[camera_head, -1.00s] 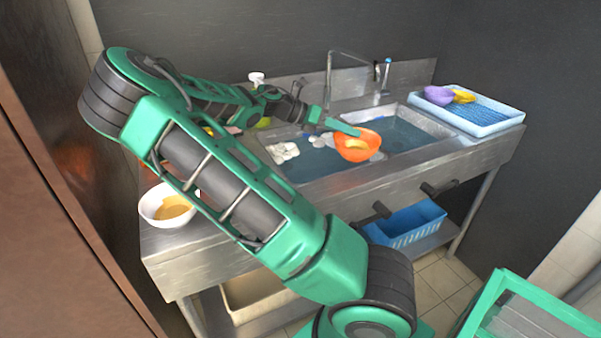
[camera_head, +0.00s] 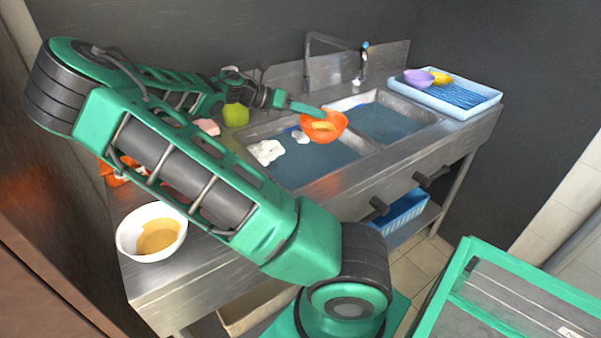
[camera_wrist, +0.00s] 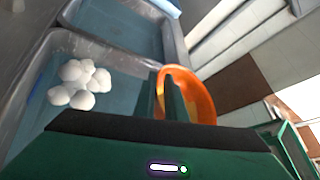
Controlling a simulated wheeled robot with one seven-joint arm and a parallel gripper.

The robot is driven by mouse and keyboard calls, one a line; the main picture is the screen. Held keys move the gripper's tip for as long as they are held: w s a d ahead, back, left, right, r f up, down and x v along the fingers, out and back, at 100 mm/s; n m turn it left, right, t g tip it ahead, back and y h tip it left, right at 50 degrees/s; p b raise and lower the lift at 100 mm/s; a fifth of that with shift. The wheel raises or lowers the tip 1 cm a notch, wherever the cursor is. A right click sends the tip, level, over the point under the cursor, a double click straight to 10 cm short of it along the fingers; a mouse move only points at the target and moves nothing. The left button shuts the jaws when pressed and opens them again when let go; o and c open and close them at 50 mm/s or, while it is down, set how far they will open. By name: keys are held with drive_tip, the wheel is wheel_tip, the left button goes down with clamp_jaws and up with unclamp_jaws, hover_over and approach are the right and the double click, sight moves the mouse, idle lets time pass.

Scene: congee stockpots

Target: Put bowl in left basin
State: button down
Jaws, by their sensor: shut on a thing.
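An orange bowl (camera_head: 334,120) with something yellow in it is held by my gripper (camera_head: 312,110). In the wrist view the orange bowl (camera_wrist: 195,95) is at my gripper's fingers (camera_wrist: 170,92), which are shut on its wall. The bowl appears above the sink, near the divider between the basins. The left basin (camera_head: 318,165) holds bluish water with white foam (camera_head: 266,152) floating in it. The right basin (camera_head: 390,122) also holds bluish water. A white bowl with tan contents (camera_head: 150,232) stands on the counter at the front left.
A faucet (camera_head: 308,65) stands behind the basins. A light-blue tray (camera_head: 478,106) at the right holds a purple bowl (camera_head: 418,77) and a yellow thing (camera_head: 441,79). A blue basket (camera_head: 402,213) sits below.

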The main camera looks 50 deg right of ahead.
drive_tip(key=shift+w+a, duration=0.35)
drive_tip(key=shift+a, duration=0.1)
drive_tip(key=shift+f, duration=0.15)
wheel_tip(320, 180, down, 10)
drive_tip(key=shift+a+f, duration=0.1)
drive_tip(key=shift+f, duration=0.35)
idle(0.3)
drive_tip(key=c, duration=1.8)
unclamp_jaws()
